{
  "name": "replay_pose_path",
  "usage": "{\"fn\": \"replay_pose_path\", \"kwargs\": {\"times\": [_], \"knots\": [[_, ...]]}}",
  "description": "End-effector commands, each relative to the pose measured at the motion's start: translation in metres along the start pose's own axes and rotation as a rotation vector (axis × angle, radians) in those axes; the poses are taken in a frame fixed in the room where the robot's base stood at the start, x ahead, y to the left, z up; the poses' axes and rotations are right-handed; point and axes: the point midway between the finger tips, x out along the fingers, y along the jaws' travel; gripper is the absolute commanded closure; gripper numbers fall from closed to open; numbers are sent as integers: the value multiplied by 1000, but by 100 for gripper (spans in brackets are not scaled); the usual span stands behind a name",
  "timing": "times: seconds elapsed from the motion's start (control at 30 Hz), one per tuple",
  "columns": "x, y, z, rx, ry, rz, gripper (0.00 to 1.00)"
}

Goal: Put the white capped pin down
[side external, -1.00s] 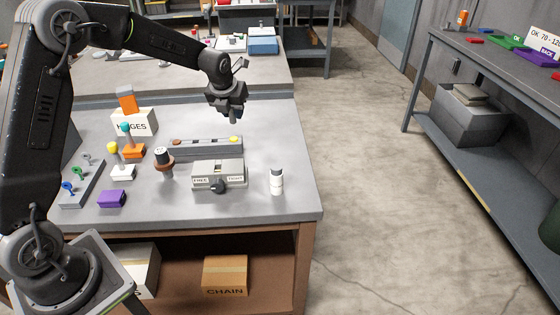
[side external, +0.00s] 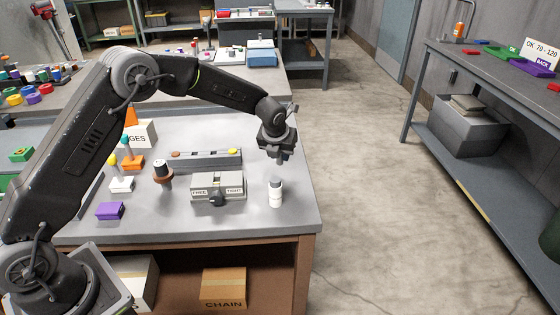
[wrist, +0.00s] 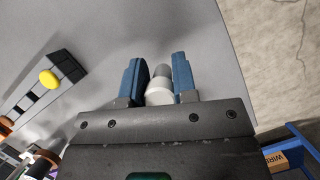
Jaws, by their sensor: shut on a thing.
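The white capped pin (wrist: 159,94) is between the blue fingers of my gripper (wrist: 160,80) in the wrist view. Its white cap is near the palm and its grey shank points away toward the fingertips. My gripper is shut on it. In the side view, my gripper (side external: 280,158) is over the right part of the grey bench (side external: 250,222), behind and above a white bottle. The pin itself cannot be made out there, so its height above the bench is hard to tell.
Bare bench lies around my gripper; the right edge is close.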

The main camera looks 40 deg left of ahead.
Motion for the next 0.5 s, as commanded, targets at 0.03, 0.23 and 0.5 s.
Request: {"fn": "replay_pose_path", "kwargs": {"times": [0.03, 0.23, 0.5], "knots": [[8, 1, -4, 1, 4, 2, 99], [29, 1, -12, 0, 1, 0, 99], [29, 1, -12, 0, 1, 0, 99]]}}
